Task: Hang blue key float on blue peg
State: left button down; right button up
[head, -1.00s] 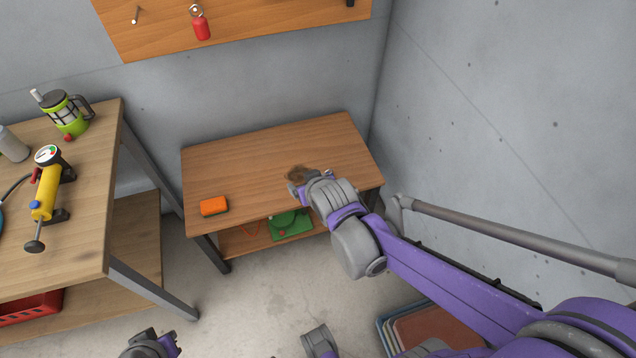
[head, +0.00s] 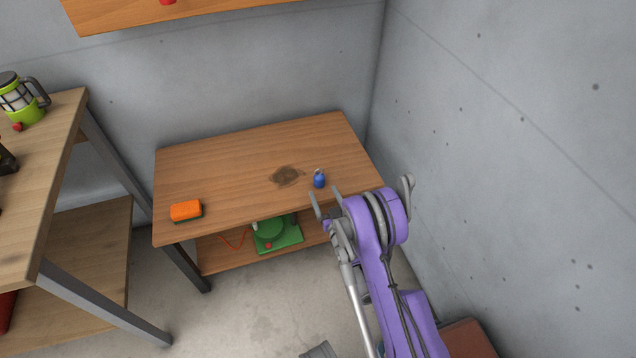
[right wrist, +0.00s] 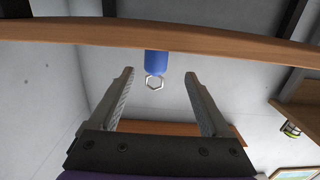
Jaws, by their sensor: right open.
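The blue key float (head: 319,180) stands on the right part of the small wooden table, near its front edge, with its metal ring on top. In the right wrist view, which looks upside down, the float (right wrist: 155,63) and its ring show between the fingers' lines. My right gripper (head: 325,194) is open and empty at the table's front edge, just short of the float. In the right wrist view the gripper (right wrist: 160,74) has its fingers spread apart, not touching the float. The blue peg is not visible. My left gripper is not visible.
An orange sponge (head: 186,210) lies at the table's front left. A dark stain (head: 287,176) marks the tabletop beside the float. A green object (head: 276,234) sits on the lower shelf. A workbench (head: 60,155) stands left; a wooden wall board (head: 200,12) hangs above. The concrete wall is close on the right.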

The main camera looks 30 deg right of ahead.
aim_at(319, 183)
jog(key=p, duration=0.1)
jog(key=w+p, duration=0.2)
jog(key=shift+w+d+r, duration=0.2)
jog(key=shift+d+r, duration=0.1)
jog(key=shift+d, duration=0.05)
jog(key=shift+w+d+f, duration=0.15)
jog(key=shift+w+f, duration=0.05)
jog(key=shift+w, duration=0.35)
jog(key=shift+w+d+f, duration=0.1)
jog(key=shift+w+f, duration=0.1)
jog(key=shift+w, duration=0.3)
jog(key=shift+d+b+x, duration=0.1)
jog(key=shift+b+x, duration=0.2)
jog(key=shift+x, duration=1.15)
jog(key=shift+d+b+x, duration=0.15)
jog(key=shift+b+x, duration=0.15)
jog(key=shift+x, duration=1.2)
jog(key=shift+r, duration=0.25)
grip_shut()
